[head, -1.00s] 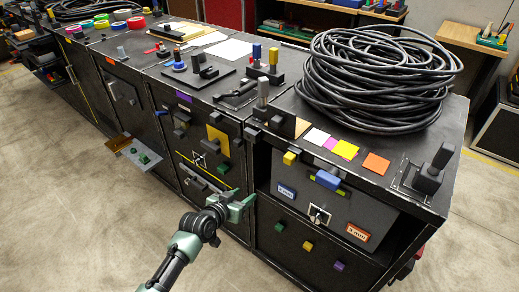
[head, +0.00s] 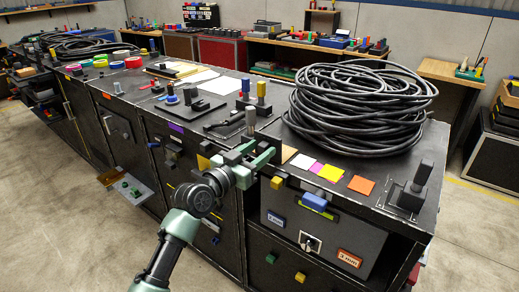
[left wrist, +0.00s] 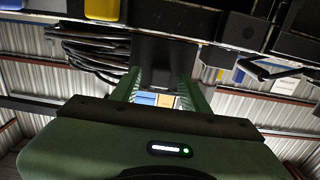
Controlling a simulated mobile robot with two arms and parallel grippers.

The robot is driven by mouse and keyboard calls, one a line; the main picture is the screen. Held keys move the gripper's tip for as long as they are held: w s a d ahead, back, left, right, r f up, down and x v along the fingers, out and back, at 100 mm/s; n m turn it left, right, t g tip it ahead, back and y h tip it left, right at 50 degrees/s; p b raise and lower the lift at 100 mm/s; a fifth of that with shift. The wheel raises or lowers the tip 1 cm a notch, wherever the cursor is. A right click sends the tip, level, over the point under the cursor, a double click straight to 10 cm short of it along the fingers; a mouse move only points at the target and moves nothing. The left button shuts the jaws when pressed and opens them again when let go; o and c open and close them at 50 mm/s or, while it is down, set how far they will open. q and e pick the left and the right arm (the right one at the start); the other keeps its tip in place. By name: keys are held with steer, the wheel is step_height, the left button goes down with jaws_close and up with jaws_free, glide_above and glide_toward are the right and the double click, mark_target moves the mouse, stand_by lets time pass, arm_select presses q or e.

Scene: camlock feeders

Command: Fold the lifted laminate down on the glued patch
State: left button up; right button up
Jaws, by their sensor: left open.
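My left gripper (head: 260,156) is open at the front top edge of the long black bench (head: 225,120). A tan patch (head: 288,153) lies on the bench top just right of its fingertips; it may be the glued patch. In the left wrist view the two green fingers (left wrist: 162,92) stand apart, with a dark flat piece (left wrist: 160,52) beyond and between them. This may be the lifted laminate, but I cannot tell for certain. In the head view the gripper covers part of the spot left of the tan patch. My right gripper is not in view.
A big black cable coil (head: 360,105) lies behind the patch. Pink (head: 303,161), yellow (head: 330,173) and orange (head: 361,184) squares run along the edge to the right. A metal post (head: 250,122) and lever blocks stand close behind my gripper. A drawer with a blue handle (head: 315,202) is below.

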arm_select(q)
steer(key=shift+w+d, duration=0.15)
steer(key=shift+w, duration=0.1)
jaws_close()
steer(key=shift+f, duration=0.1)
stand_by(1.2)
